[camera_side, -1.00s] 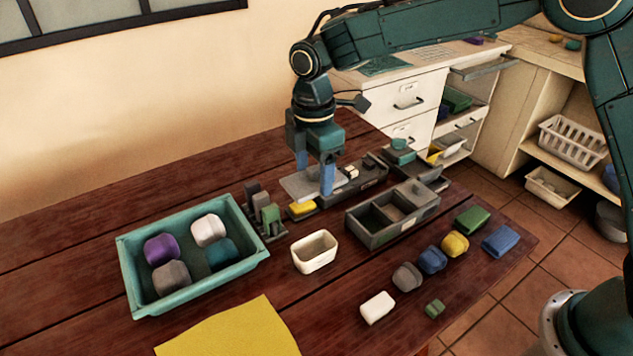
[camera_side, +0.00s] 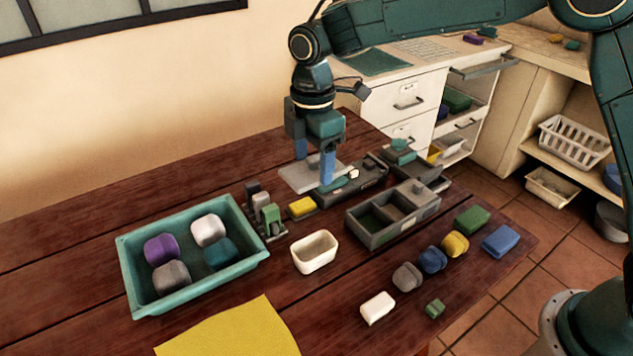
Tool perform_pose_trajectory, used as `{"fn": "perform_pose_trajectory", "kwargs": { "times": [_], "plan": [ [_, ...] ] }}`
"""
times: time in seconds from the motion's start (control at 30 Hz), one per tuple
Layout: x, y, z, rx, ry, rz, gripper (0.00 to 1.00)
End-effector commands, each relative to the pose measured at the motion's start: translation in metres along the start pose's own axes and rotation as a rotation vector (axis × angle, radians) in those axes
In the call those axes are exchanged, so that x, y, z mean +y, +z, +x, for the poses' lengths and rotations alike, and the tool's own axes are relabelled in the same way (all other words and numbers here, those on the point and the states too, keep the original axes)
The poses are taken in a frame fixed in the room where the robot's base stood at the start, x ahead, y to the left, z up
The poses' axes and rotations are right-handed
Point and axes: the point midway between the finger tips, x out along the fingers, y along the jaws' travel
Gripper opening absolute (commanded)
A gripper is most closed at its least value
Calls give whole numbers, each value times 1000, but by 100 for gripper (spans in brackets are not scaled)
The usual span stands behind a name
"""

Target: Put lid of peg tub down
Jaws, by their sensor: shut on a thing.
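My gripper (camera_side: 314,170) points down with its two blue fingers shut on a flat grey lid (camera_side: 297,177). The lid is held roughly level behind the yellow block; its height above the table is hard to tell. A small open white tub (camera_side: 314,251) stands in front of it on the table. A grey two-compartment box (camera_side: 372,239) stands to the right of the tub. Which of these is the peg tub I cannot tell.
A teal tray (camera_side: 131,274) with several rounded blocks is at left. A small rack (camera_side: 270,228) and a yellow block (camera_side: 302,207) stand near the lid. A grey device (camera_side: 365,183) lies right of it. Loose blocks fill the right front; the table's back left is clear.

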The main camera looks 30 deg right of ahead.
Motion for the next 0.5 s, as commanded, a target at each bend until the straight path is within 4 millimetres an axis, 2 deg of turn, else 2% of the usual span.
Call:
{"fn": "perform_pose_trajectory", "kwargs": {
  "times": [0.17,0.5],
  "plan": [
    [15,8,0,0,-1,-58,41],
    [58,36,-2,0,0,-266,41]
  ]
}}
